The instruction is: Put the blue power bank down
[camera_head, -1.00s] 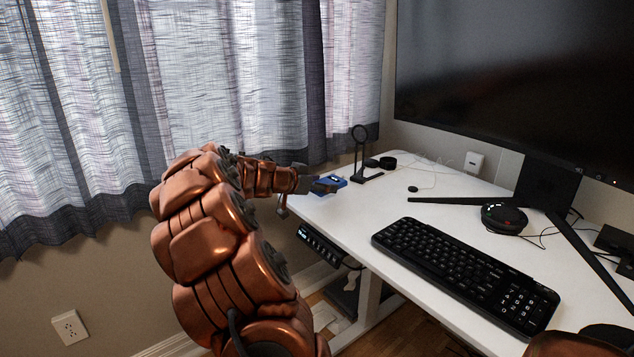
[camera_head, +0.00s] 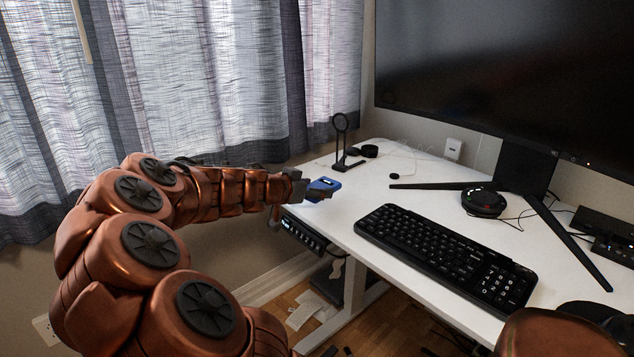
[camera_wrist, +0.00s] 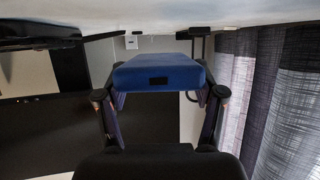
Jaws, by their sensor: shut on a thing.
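The blue power bank (camera_head: 325,184) is at the near-left corner of the white desk (camera_head: 345,215). My gripper (camera_head: 308,190) reaches it from the left and is shut on it. In the wrist view the power bank (camera_wrist: 158,73) sits between the two fingers of my gripper (camera_wrist: 160,100), with a small dark port facing me. That view is upside down, with the desk top along its upper edge. The power bank looks level and close to the desk top. I cannot tell whether it touches.
A black stand (camera_head: 343,142) and a small black round object (camera_head: 369,151) are behind the power bank. A black keyboard (camera_head: 445,255), a round black device (camera_head: 482,202) and a monitor (camera_head: 500,70) are to the right. The desk between power bank and keyboard is clear.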

